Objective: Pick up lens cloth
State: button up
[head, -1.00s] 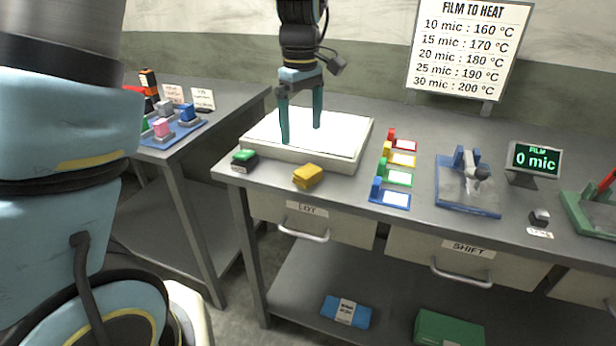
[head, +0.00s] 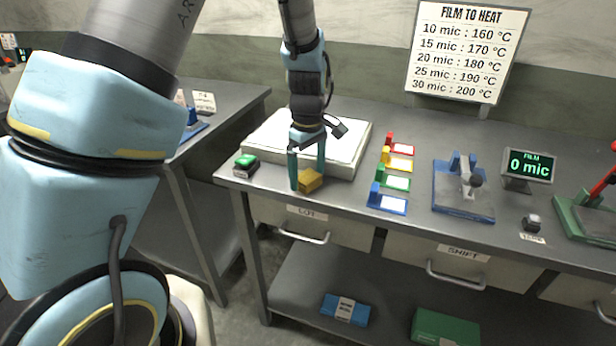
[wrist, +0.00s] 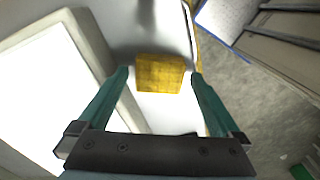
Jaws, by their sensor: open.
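The lens cloth looks to be the yellow folded block (head: 310,181) on the bench near its front edge, in front of the white light panel. In the wrist view the yellow cloth (wrist: 160,74) lies between the tips of the two teal fingers, with a gap on either side. My gripper (head: 308,182) points down over the cloth, its fingers around it. It is open and empty. In the head view the fingers partly cover the cloth; whether they touch it I cannot tell.
The white light panel (head: 350,148) is right behind the gripper. A green button box (head: 246,164) stands to the left. Coloured tabs with white labels (head: 388,202), a blue clamp jig (head: 463,205) and a film display (head: 528,167) stand to the right. Drawers lie below the bench edge.

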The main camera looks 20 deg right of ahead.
aim_at(308, 176)
jog(key=shift+f, duration=0.1)
jog(key=shift+c, duration=0.2)
jog(key=c, duration=1.3)
notch_tip(308, 176, up, 10)
jog(key=shift+r+b, duration=0.1)
jog(key=shift+b, duration=1.15)
jog(key=shift+c, duration=0.2)
jog(key=o, duration=0.9)
jog(key=c, duration=0.6)
